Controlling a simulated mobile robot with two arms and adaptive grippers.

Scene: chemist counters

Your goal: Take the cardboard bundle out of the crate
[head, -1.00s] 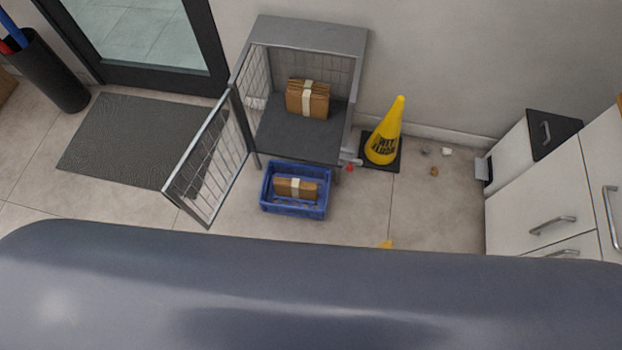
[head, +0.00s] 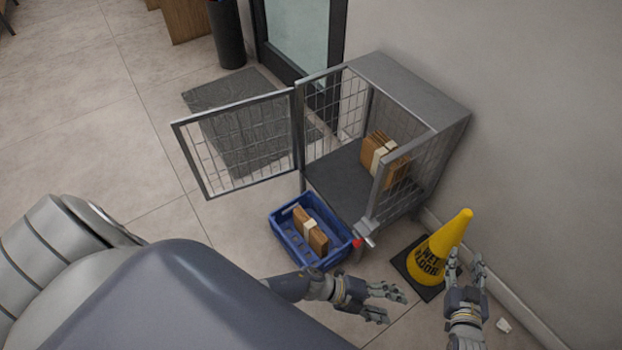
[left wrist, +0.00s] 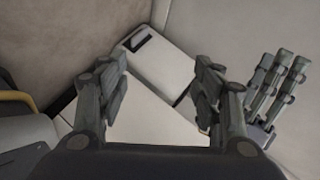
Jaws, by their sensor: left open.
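The blue crate (head: 282,237) stands on the floor in front of the open wire cage. A brown cardboard bundle (head: 319,241) with a pale band lies inside it. My left gripper (head: 394,306) is open and empty, to the right of the crate and nearer to me. The left wrist view shows its spread fingers (left wrist: 160,90) with nothing between them. My right gripper (head: 466,258) has its fingers apart and is empty, in front of the yellow cone in the head view. It also shows at the right of the left wrist view (left wrist: 278,88).
A second banded cardboard bundle (head: 376,147) sits in the grey wire cage (head: 412,88). The cage door (head: 243,146) stands open to the left. A yellow wet-floor cone (head: 438,252) stands right of the cage. The floor left of the crate is clear.

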